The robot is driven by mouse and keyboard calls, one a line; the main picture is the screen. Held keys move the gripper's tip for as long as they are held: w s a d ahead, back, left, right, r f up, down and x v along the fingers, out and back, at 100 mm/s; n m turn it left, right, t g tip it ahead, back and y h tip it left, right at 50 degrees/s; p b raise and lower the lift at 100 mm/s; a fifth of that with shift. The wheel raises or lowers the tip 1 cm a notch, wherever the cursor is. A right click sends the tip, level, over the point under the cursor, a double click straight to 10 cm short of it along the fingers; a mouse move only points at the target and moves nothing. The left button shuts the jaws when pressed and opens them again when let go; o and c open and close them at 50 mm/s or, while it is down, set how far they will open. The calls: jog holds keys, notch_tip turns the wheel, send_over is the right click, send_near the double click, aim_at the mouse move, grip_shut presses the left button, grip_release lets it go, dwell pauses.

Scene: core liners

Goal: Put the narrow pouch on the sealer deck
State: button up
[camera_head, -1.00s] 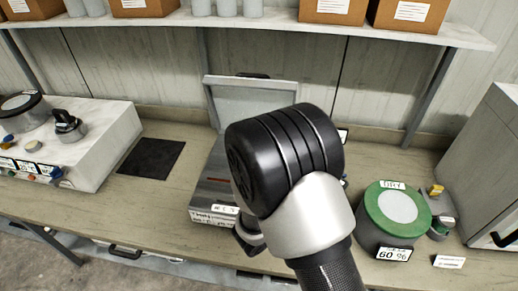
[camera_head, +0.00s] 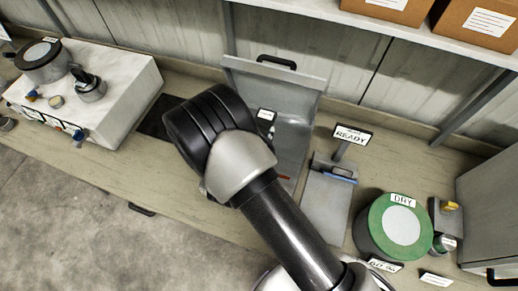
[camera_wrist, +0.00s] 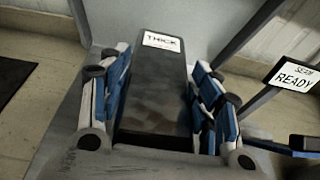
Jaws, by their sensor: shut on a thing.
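My gripper (camera_wrist: 160,62) has its blue-padded fingers on both sides of a dark flat pouch (camera_wrist: 155,95) with a white label that seems to read "THICK". It is shut on this pouch; I see no narrow marking. In the head view my arm hides the gripper and most of the pouch. Behind it is a grey metal tray (camera_head: 302,112) with a tall back panel. The sealer deck (camera_head: 325,205), a grey plate with a blue strip at its far end, is bare to the right of the tray. A "READY" sign (camera_head: 352,135) stands behind it.
A green-topped drum marked "DRY" (camera_head: 376,225) stands right of the deck, with a small device (camera_head: 446,222) beside it. A white machine (camera_head: 125,90) is at the left, near a dark mat (camera_head: 152,122). Cardboard boxes (camera_head: 480,22) sit on the shelf above.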

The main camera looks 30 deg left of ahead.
notch_tip(320, 180, down, 13)
jog(key=shift+w+f, duration=0.1)
dwell(0.3)
jog(key=shift+b, duration=0.3)
jog(key=shift+f, duration=0.15)
jog(key=o, duration=1.1)
jog(key=shift+r, duration=0.25)
jog(key=v, duration=1.2)
jog(key=shift+w+d, duration=0.1)
